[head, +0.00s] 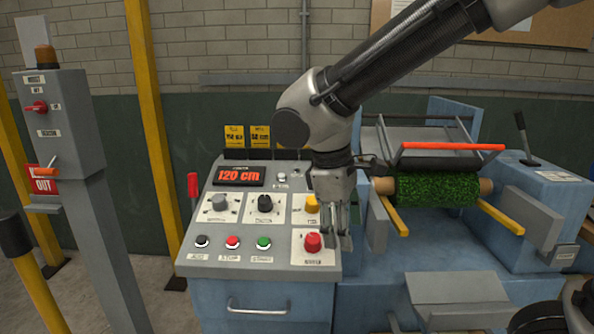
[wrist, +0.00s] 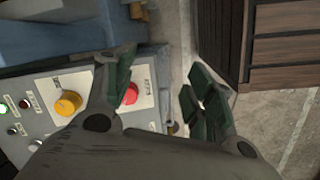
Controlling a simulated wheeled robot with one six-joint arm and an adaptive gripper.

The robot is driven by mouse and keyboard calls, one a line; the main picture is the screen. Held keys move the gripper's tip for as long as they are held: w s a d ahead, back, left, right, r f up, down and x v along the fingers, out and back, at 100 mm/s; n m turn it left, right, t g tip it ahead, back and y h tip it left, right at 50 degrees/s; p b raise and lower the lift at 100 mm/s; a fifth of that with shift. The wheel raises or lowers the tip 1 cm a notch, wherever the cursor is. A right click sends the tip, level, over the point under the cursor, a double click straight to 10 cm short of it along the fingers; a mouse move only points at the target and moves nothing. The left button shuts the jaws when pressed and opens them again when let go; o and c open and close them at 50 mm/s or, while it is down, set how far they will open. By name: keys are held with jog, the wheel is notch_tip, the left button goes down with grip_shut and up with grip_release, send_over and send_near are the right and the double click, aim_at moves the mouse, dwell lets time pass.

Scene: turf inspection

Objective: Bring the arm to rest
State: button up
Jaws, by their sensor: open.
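My arm (head: 400,55) reaches in from the upper right in the head view and bends down over the control console. My gripper (head: 338,240) points down at the right edge of the console panel, close to the red knob (head: 312,242). In the wrist view my gripper (wrist: 158,100) has its fingers spread with nothing between them. The red knob also shows in the wrist view (wrist: 131,93), beside the left finger and partly hidden by it. I cannot tell whether the finger touches it. The yellow knob (wrist: 68,103) lies further left.
The console panel (head: 215,257) has a display reading "120 cm" (head: 239,175), black, red and green buttons, and a red lever (head: 193,187). A green turf roll (head: 437,189) sits in the blue machine at right. A grey switch post (head: 75,140) stands left.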

jog(key=s+d+r+m+t, duration=0.1)
jog(key=s+d+m, duration=0.2)
jog(key=d, duration=0.6)
jog(key=s+d+r+m+t+y, duration=0.1)
jog(key=s+d+r+m, duration=0.1)
jog(key=d+m, duration=0.3)
jog(key=s+d+r+m+t+y, duration=0.1)
jog(key=d+m, duration=0.4)
jog(key=d, duration=0.8)
jog(key=s+r, duration=0.1)
jog(key=s, duration=0.1)
jog(key=shift+s+d, duration=0.35)
jog(key=shift+d, duration=0.05)
